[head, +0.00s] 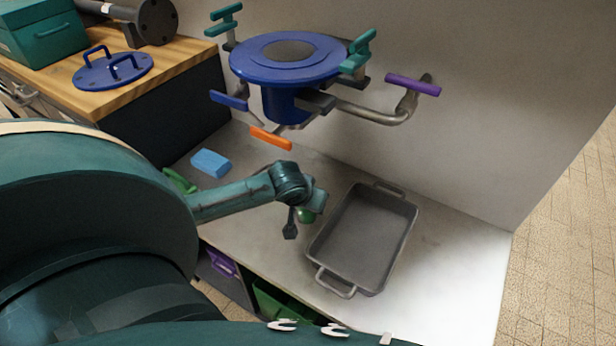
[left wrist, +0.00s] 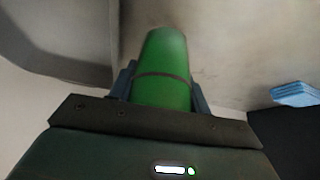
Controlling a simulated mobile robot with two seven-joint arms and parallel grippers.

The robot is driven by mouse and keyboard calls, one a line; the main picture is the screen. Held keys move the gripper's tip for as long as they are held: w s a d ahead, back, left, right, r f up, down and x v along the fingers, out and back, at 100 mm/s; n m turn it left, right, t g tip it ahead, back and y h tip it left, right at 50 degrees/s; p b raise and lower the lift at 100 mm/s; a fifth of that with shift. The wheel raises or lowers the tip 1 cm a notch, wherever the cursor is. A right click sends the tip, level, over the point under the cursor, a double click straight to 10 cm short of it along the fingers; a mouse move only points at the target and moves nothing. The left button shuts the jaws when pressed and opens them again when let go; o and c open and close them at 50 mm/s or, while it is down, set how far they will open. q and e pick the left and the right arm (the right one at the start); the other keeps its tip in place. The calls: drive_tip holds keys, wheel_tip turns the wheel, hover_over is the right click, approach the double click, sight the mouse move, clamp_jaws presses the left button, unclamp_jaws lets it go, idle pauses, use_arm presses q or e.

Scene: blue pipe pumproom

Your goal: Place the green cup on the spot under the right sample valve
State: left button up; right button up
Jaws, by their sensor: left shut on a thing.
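The green cup (left wrist: 165,62) is between the two fingers of my left gripper (left wrist: 163,90) in the left wrist view, with a dark band around it. My left gripper (head: 306,207) is shut on it. In the head view only a small part of the green cup (head: 306,216) shows below the gripper, just left of the grey tray; the rest is hidden. A purple valve handle (head: 413,85) sits on a bent pipe at the right of the blue vessel. I cannot make out a marked spot under it. My right gripper is not in view.
The grey tray (head: 322,246) with two handles stands on the pale bench. A light blue block (head: 210,163) and a green object (head: 180,181) lie left. Bench right of the tray is clear.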

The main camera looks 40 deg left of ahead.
sight(308, 212)
use_arm(q)
drive_tip(key=shift+f+b, duration=0.55)
drive_tip(key=shift+f, duration=1.35)
drive_tip(key=o, duration=1)
drive_tip(key=shift+c, duration=0.2)
